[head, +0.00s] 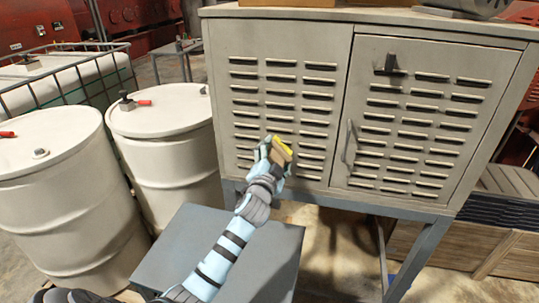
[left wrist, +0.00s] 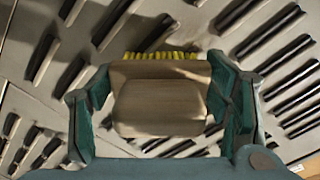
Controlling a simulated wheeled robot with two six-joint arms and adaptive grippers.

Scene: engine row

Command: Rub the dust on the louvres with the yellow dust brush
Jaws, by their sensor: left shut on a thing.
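The dust brush, with a wooden block (left wrist: 158,100) and yellow bristles (left wrist: 162,56), is held in my left gripper (head: 271,155). The gripper's two fingers are shut on the block from both sides in the left wrist view. In the head view the brush (head: 282,150) is at the lower part of the left louvre panel (head: 282,92) of a grey cabinet, bristles toward the panel. I cannot tell whether the bristles touch it. A second set of louvres (head: 426,110) is on the right door. I cannot make out dust clearly. My right gripper is not in view.
The right door has a handle (head: 348,140) and a black latch (head: 391,65). White drums (head: 62,180) stand at the left. A grey box top (head: 235,245) lies below my left arm. A wooden crate (head: 505,255) is at the lower right.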

